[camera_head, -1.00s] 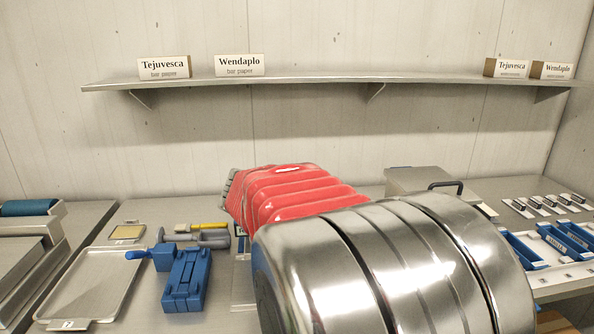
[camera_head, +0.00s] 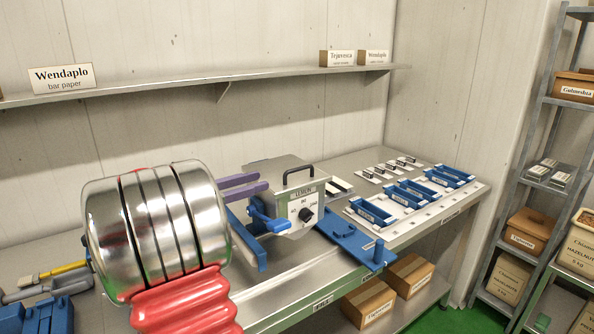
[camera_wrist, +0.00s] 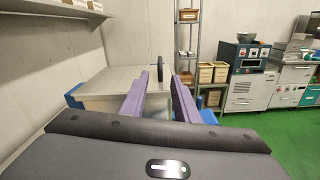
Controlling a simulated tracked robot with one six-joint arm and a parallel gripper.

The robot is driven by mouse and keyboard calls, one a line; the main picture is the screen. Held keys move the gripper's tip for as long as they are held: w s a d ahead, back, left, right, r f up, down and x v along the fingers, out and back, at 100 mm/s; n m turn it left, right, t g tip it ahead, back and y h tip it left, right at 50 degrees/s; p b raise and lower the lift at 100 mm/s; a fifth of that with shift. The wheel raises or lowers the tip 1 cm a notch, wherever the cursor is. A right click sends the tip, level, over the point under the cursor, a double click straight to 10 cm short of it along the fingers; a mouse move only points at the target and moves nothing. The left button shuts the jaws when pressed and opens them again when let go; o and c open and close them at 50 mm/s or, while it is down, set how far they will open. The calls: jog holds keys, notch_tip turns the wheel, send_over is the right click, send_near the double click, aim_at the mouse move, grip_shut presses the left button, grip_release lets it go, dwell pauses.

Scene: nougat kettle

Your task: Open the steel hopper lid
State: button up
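The steel hopper (camera_head: 272,175) is a box with a dial and a label on its front, standing on the steel counter. Its flat lid (camera_head: 268,166) looks closed, with a dark bar handle (camera_head: 299,172) standing up on it. My gripper (camera_head: 262,187) has two purple fingers and is left of the hopper, pointing towards it. In the wrist view the fingers (camera_wrist: 160,76) are apart and empty. The handle (camera_wrist: 159,68) shows edge-on ahead, in line with the gap between them, and the lid (camera_wrist: 105,80) shows to the left. I cannot tell the remaining distance.
Blue moulds (camera_head: 408,193) and small labelled pieces (camera_head: 385,172) lie on the counter to the right. A blue board (camera_head: 350,240) is at the front edge. Cardboard boxes (camera_head: 410,275) sit underneath. A wall shelf (camera_head: 200,88) runs behind, above my arm. A storage rack stands at far right.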

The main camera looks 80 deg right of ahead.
aim_at(289, 172)
jog(key=x, duration=1.3)
jog(key=shift+s+d, duration=0.25)
jog(key=shift+s, duration=0.05)
grip_shut()
